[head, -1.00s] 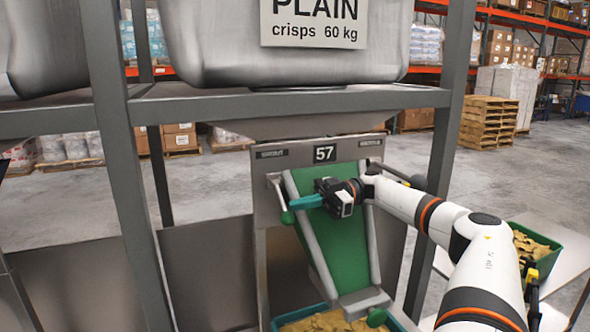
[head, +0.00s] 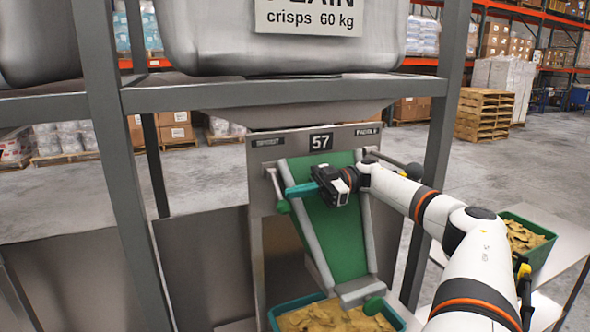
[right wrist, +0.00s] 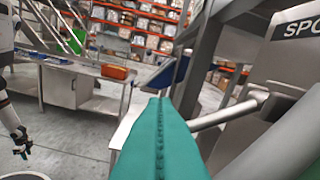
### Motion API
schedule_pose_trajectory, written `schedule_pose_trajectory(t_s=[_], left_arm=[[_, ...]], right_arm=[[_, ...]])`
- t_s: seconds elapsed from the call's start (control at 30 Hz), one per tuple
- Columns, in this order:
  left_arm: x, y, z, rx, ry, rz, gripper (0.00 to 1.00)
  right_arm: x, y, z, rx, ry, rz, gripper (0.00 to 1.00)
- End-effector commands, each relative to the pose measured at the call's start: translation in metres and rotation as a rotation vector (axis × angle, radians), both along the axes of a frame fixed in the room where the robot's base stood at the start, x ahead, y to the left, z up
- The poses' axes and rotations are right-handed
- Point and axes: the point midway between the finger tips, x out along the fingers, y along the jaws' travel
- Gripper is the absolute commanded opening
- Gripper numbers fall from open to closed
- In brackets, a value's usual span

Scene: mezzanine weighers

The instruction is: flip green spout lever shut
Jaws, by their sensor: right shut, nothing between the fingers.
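The spout lever (head: 274,184) is a thin metal rod on the left of the weigher's front panel, under a label too small to read here. It slants down to a green knob (head: 283,207). My right gripper (head: 287,191) has teal fingers, shut and empty, pointing left across the green chute. Their tips are at the lever just above the knob; I cannot tell if they touch. In the right wrist view the shut fingers (right wrist: 160,140) fill the lower middle, with the lever's rod (right wrist: 225,113) to their right. What looks like my left gripper (right wrist: 22,145) hangs small at the left edge.
The green chute (head: 340,240) slopes to a green crate (head: 273,318) of crisps. Grey frame posts (head: 112,150) stand in front on both sides. A second crate of crisps (head: 548,250) is at right.

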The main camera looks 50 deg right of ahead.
Motion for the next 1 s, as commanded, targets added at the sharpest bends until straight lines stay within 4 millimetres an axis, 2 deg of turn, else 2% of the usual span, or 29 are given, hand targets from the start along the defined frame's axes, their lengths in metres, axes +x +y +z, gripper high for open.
schedule_pose_trajectory(t_s=[0.07, 0.2, 0.4, 0.6, 1.0], left_arm=[[0.0, 0.0, -0.004, 0.0, 0.0, 0.0, 0.33], [0.0, 0.0, 0.003, 0.0, 0.0, 0.0, 0.33], [0.0, 0.001, 0.018, 0.001, 0.0, -0.001, 0.33], [0.0, 0.001, 0.023, 0.001, 0.0, -0.002, 0.33], [0.0, 0.001, 0.022, 0.001, -0.001, -0.002, 0.33]], right_arm=[[0.0, 0.0, 0.014, -0.003, -0.005, 0.0, 0.0], [0.0, 0.0, 0.048, 0.0, -0.014, -0.001, 0.0], [-0.001, 0.0, 0.08, 0.0, -0.01, 0.001, 0.0], [-0.001, 0.0, 0.092, 0.001, -0.006, 0.0, 0.0], [-0.001, 0.0, 0.092, 0.0, -0.005, 0.0, 0.0]])
